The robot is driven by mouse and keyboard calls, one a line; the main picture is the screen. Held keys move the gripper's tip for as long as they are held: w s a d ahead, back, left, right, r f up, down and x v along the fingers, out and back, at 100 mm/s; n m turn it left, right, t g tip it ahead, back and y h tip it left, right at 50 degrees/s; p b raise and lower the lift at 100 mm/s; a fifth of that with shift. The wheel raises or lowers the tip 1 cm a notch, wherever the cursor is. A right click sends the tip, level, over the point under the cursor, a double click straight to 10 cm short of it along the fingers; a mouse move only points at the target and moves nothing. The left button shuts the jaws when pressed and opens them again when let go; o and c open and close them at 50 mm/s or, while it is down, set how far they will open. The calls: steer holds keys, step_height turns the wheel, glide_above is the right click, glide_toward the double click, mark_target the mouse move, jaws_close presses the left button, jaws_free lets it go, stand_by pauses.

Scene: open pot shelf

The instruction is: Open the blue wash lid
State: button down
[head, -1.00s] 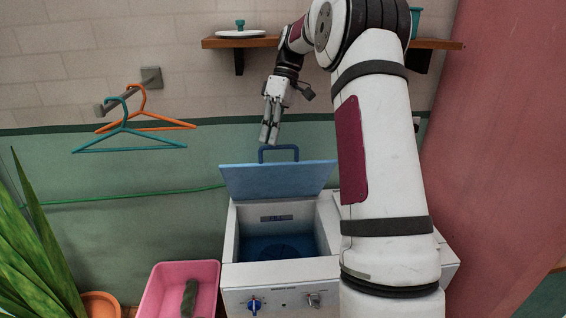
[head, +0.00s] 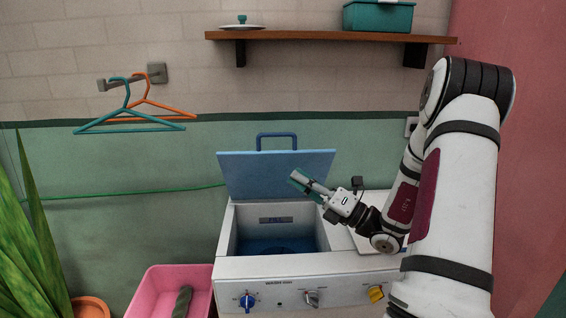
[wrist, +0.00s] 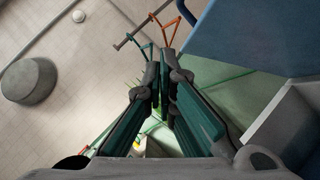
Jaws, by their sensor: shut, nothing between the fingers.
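The blue wash lid (head: 282,172) stands raised at the back of the wash tub, with its darker blue handle (head: 277,136) at the top edge. The tub opening (head: 275,243) shows uncovered below it. My gripper (head: 297,176) is shut and empty, in front of the lid's right part in the head view. I cannot tell whether it touches the lid. In the wrist view my gripper's fingers (wrist: 166,88) point away from the camera, and the lid (wrist: 255,35) fills the upper right, apart from the fingertips.
The washer's front panel (head: 315,292) has several knobs. A pink basin (head: 160,292) with a dark item stands to its left, beside a plant (head: 40,255). Two hangers (head: 140,115) hang on the wall. A shelf (head: 320,37) above holds a teal box (head: 378,17).

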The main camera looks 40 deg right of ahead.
mark_target(280, 152)
steer(key=w+r+m+h, duration=0.1)
steer(key=w, duration=0.2)
steer(key=w+r+m+t+h, duration=0.1)
steer(key=w+m, duration=0.1)
steer(key=w, duration=0.1)
steer(key=w+r+m+h+b, duration=0.1)
steer(key=w+r, duration=0.1)
steer(key=w, duration=0.1)
steer(key=shift+w+d+m+h, duration=0.1)
steer(key=shift+d+m+h, duration=0.2)
steer(key=shift+h, duration=0.1)
steer(key=shift+w+d+r, duration=0.25)
steer(key=shift+w+r, duration=0.1)
steer(key=shift+w, duration=0.1)
